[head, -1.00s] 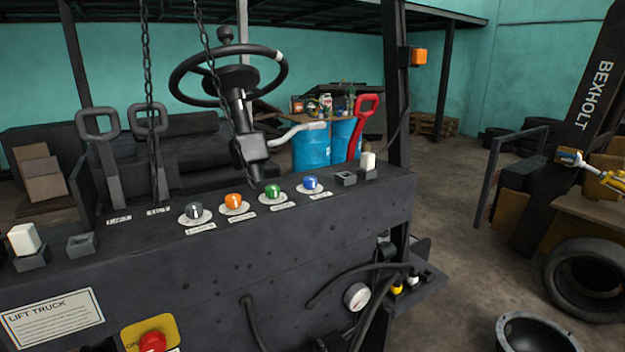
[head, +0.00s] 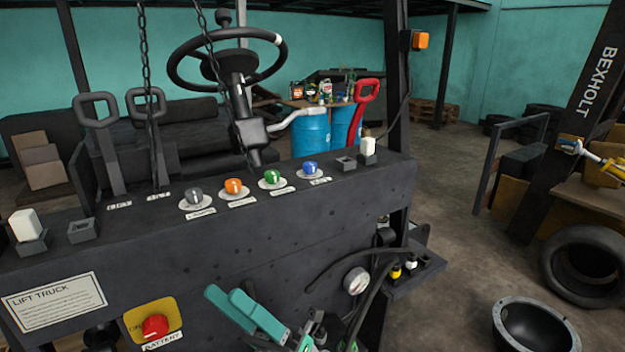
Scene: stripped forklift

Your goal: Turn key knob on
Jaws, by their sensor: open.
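Several round knobs sit in a row on top of the dark forklift panel in the head view: a grey knob (head: 194,196), an orange knob (head: 233,186), a green knob (head: 271,176) and a blue knob (head: 309,168). Each has a pale base plate and a small label too blurred to read. I cannot tell which one is the key knob. My teal gripper (head: 227,294) is open and empty at the bottom, in front of the panel's face. It is below the knobs in the picture and apart from them.
A red battery button (head: 155,326) on a yellow plate is at the lower left. A gauge (head: 356,280) and dark hoses are right of my gripper. Floor at right holds a black bowl (head: 535,328).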

